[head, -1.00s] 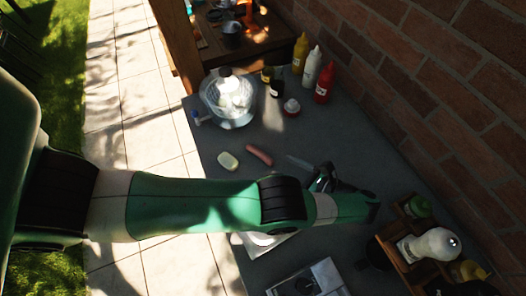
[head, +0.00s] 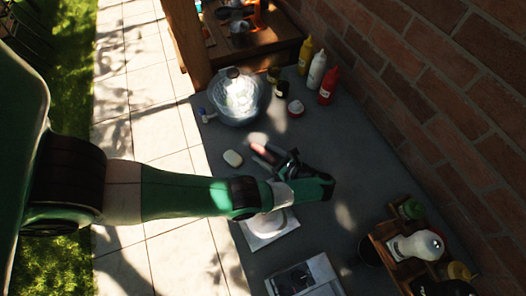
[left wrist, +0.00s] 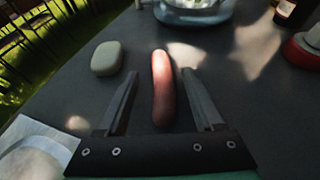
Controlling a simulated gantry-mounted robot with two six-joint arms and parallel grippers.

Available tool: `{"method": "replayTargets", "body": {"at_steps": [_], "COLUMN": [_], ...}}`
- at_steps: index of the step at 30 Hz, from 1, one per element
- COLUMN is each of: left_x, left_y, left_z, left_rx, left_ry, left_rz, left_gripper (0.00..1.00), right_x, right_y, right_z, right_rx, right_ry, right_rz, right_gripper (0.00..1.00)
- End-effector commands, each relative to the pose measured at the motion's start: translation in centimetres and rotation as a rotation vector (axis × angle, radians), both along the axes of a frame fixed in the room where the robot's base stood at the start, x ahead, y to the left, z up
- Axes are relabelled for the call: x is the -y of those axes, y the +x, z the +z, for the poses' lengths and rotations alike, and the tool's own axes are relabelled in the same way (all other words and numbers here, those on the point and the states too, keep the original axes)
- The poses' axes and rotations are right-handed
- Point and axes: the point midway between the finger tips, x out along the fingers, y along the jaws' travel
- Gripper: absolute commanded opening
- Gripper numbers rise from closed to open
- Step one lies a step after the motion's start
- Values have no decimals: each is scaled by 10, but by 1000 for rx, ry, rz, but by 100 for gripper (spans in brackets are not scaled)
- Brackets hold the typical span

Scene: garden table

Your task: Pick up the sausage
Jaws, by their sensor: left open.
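The sausage (head: 259,147) is a pinkish-brown link lying on the dark grey table; in the left wrist view (left wrist: 163,90) it points away from me. My left gripper (head: 275,157) is open, low over the table at the sausage's near end. In the left wrist view its two fingers (left wrist: 160,76) lie one on each side of the sausage, with gaps showing on both sides. I cannot tell how far above the table the fingertips are. In the head view the gripper hides part of the sausage. My right gripper is not in view.
A pale oval object (head: 233,158) lies left of the sausage. A glass bowl (head: 238,98) stands beyond, with sauce bottles (head: 317,72) to its right. A white plate (head: 268,229) lies on the near side of my arm. A wooden caddy (head: 392,253) stands at lower right.

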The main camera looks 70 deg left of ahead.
Motion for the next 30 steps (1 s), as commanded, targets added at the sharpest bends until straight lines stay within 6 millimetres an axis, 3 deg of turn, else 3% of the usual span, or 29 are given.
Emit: {"method": "replayTargets", "body": {"at_steps": [5, 6, 17, 30], "left_x": [-1, -1, 0, 0], "left_y": [0, 0, 0, 0], "left_z": [-1, -1, -1, 4], "left_rx": [0, 0, 1, 1], "left_ry": [0, 0, -1, 1], "left_rz": [-1, -1, -1, -1], "left_gripper": [69, 65, 0, 0], "right_x": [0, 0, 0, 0], "right_y": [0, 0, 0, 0], "right_z": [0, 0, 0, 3], "right_rx": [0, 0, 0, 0], "right_ry": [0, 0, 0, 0], "right_rz": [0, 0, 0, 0], "right_gripper": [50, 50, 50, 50]}}
